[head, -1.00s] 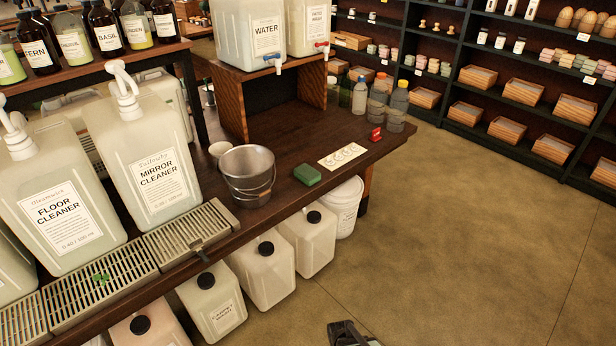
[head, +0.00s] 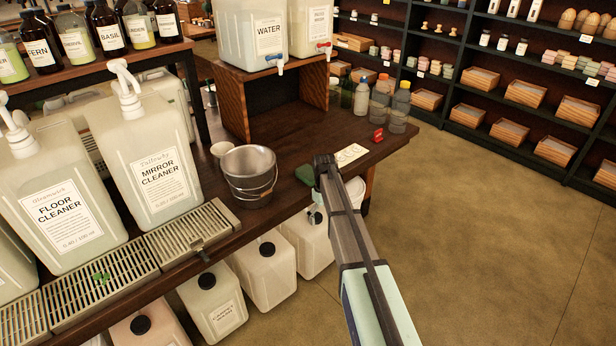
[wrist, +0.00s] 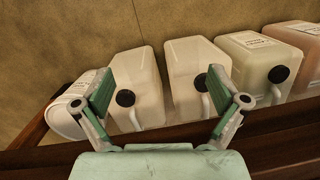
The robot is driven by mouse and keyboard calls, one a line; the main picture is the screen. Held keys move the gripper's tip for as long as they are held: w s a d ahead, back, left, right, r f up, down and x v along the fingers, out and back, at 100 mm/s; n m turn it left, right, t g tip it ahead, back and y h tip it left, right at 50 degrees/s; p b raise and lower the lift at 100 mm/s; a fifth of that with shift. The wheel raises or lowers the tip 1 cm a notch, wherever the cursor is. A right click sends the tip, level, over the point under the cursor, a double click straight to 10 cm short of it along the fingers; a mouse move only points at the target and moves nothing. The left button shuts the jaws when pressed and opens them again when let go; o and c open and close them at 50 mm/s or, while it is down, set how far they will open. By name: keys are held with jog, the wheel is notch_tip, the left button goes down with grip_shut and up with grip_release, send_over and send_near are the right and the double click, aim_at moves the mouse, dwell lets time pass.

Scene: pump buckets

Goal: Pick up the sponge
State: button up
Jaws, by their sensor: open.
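The green sponge (head: 304,173) lies on the dark wooden counter, right of the metal bucket. My arm's end partly covers it in the head view, and only its left part shows. In the wrist view the sponge does not show. My gripper (wrist: 160,85) is open and empty, with its two green-padded fingers spread apart. It faces down near the counter's front edge, with jugs and floor below. In the head view my gripper (head: 316,216) is small and mostly hidden by my arm, beside the counter's front edge.
A metal bucket (head: 249,174) stands left of the sponge. A label card (head: 350,154) and red item (head: 378,135) lie beyond it. Several white jugs (wrist: 197,75) stand below the counter edge (wrist: 278,124). Open floor (head: 490,240) lies to the right.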

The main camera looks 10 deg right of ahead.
notch_tip(320, 180, up, 16)
jog(key=f+n+t, duration=0.1)
send_over(309, 172)
jog(key=s+d, duration=0.3)
jog(key=s, duration=0.1)
jog(key=shift+a+r, duration=0.1)
jog(key=shift+r, duration=0.15)
jog(key=w+a+r, duration=0.3)
jog(key=w+r, duration=0.1)
jog(key=r, duration=0.7)
jog(key=shift+n+t, duration=0.3)
jog(key=shift+n, duration=0.1)
notch_tip(309, 172, down, 17)
jog(key=p, duration=0.2)
jog(key=shift+f+p, duration=0.1)
jog(key=shift+p, duration=0.3)
jog(key=c, duration=0.8)
jog(key=shift+c, duration=0.3)
